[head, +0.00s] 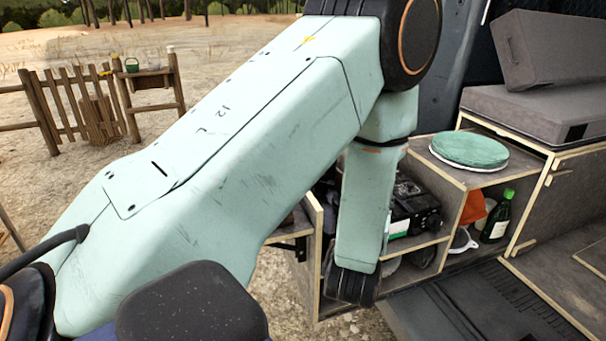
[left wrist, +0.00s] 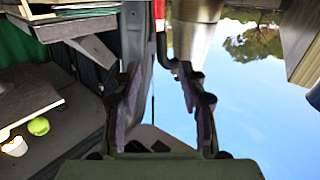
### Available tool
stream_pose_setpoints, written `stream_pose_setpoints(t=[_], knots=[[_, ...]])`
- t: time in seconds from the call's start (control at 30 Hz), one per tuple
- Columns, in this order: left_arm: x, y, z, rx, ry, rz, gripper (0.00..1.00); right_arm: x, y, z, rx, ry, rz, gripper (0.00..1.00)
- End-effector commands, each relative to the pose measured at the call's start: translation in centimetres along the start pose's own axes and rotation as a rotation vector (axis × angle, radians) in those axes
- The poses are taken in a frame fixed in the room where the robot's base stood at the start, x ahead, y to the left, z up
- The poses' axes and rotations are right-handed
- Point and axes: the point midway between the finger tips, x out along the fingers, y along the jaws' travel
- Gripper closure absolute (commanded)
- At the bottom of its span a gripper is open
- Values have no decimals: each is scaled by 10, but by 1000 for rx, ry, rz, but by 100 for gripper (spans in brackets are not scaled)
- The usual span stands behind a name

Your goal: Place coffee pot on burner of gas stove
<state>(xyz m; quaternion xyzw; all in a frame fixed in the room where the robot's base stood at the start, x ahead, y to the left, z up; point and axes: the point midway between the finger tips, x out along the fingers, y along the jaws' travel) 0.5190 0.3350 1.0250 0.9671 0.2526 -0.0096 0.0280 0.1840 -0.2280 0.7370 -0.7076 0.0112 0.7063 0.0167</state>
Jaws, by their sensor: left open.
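My left gripper (left wrist: 160,75) is open, its two dark fingers apart in the left wrist view, with nothing seen between them. A shiny metal cylinder with a dark curved part (left wrist: 196,35) shows beyond the right finger at the top edge. It may be the coffee pot, but it is cut off and I cannot be sure. In the head view my pale green left arm fills the middle, and its fingers cannot be made out. I cannot identify the gas stove or its burner in either view. My right gripper is not in view.
A wooden shelf unit holds dark gear (head: 412,208), an orange item (head: 473,207) and a green bottle (head: 497,216). A round green cushion (head: 469,149) lies on top, beside grey cushions (head: 545,50). The upside-down wrist view shows a tennis ball (left wrist: 38,126) and a white cup (left wrist: 15,146).

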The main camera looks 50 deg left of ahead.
Motion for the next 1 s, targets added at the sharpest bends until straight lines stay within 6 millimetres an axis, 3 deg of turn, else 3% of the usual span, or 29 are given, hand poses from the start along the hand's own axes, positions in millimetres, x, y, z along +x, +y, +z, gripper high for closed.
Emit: stream_pose_setpoints(t=[0.07,0.17,0.2,0.3,0.43,0.5,0.6,0.7,1.0], knots=[[-13,-1,41,34,-133,30,58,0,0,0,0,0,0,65],[-48,-4,114,96,-386,89,58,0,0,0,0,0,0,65],[-68,-8,143,125,-498,114,58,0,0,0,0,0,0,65],[-127,-20,207,197,-771,174,58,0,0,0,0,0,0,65],[-214,-44,263,288,-1103,242,58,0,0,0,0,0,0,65],[-256,-57,279,329,-1250,274,58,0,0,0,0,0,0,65],[-302,-72,291,374,-1406,306,58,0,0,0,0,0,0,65],[-328,-81,294,400,-1493,325,58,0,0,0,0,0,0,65],[-336,-84,294,408,-1522,332,58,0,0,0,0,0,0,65]])
